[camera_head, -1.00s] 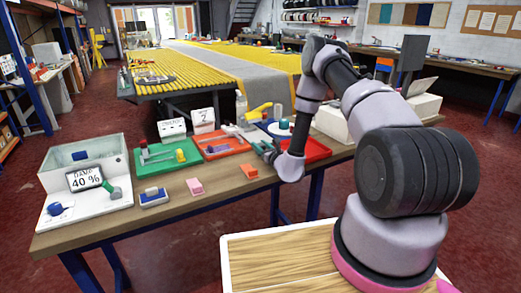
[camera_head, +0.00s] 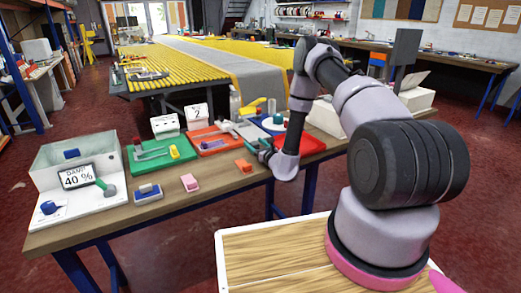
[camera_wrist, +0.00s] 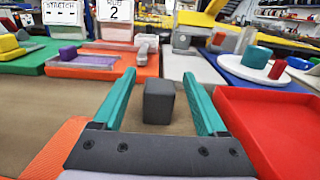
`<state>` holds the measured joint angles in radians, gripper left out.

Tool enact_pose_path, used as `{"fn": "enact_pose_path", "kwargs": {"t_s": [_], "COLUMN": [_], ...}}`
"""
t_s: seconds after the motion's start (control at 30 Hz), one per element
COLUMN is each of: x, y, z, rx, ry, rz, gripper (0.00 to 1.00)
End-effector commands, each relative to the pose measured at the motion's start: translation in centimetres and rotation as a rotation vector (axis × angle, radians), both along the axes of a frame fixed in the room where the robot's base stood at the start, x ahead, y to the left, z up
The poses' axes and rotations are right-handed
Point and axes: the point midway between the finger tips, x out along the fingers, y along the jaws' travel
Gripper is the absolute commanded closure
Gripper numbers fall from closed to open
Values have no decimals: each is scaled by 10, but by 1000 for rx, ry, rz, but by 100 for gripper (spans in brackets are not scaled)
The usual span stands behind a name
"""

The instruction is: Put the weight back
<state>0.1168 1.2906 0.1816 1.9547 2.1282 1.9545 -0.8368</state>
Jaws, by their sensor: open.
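A dark grey block, which looks like the weight (camera_wrist: 158,102), stands upright on the brown table top in the wrist view. My gripper (camera_wrist: 158,80) is open, with one teal finger on each side of the block. A gap shows between the block and each finger. The block between the fingers cannot be made out there.
The empty red tray (camera_wrist: 275,125) lies close on the right in the wrist view. A white plate (camera_wrist: 253,68) is behind.

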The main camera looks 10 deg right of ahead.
Motion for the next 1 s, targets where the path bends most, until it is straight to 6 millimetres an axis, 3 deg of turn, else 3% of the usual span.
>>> {"fn": "enact_pose_path", "kwargs": {"t_s": [0.3, 0.53, 0.87, 0.97, 1.0], "x": [-62, -98, -108, -101, -98], "y": [-20, -33, -33, -20, -11], "z": [-2, -2, 5, 35, 54], "rx": [1, 1, 1, 7, 9], "ry": [8, 6, -7, -49, -76], "rz": [-1, -2, 15, 90, 143], "gripper": [25, 25, 25, 25, 25]}}
